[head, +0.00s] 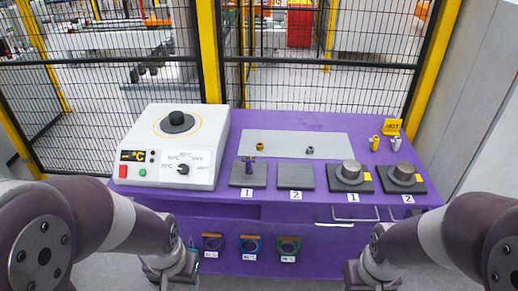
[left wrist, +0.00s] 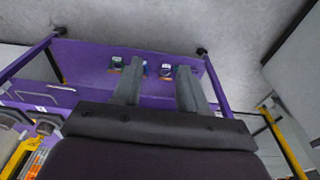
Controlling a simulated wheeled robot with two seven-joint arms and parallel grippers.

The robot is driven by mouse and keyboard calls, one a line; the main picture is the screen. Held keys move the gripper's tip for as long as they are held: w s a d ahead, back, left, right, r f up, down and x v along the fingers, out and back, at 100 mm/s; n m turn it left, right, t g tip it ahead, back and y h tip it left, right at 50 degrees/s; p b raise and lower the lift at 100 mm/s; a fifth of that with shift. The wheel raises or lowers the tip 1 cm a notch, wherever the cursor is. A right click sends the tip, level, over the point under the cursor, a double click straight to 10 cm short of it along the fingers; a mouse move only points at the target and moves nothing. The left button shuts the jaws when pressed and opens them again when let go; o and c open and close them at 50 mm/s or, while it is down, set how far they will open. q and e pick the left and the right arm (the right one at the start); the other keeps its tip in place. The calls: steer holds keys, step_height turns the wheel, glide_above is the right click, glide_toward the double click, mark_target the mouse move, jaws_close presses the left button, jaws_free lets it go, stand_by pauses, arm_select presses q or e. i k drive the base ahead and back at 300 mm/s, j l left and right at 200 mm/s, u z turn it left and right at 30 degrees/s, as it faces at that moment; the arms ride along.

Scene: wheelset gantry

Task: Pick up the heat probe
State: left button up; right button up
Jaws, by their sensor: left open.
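No object is clearly marked as the heat probe. A small dark upright piece (head: 249,163) stands on the grey plate labelled 1, and I cannot tell if it is the probe. Three coloured holders hang on the purple front: brown (head: 212,243), blue (head: 250,245) and green (head: 288,246). My left gripper (left wrist: 158,68) is open and empty in the left wrist view, its fingers apart with the hanging holders seen beyond them. In the head view it is low at the left, in front of the bench. My right gripper (head: 370,272) is low at the right, its fingers not clear.
A white heater box (head: 150,172) with a dial and dark top disc stands at the left of the purple bench (head: 272,212). A second bare plate (head: 296,176), two dark blocks with metal cylinders, and small yellow and grey parts stand on top. A fence is behind.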

mark_target(248, 160)
steer(key=i+l, duration=0.6)
steer(key=i+l+u, duration=0.15)
steer(key=i+l, duration=0.5)
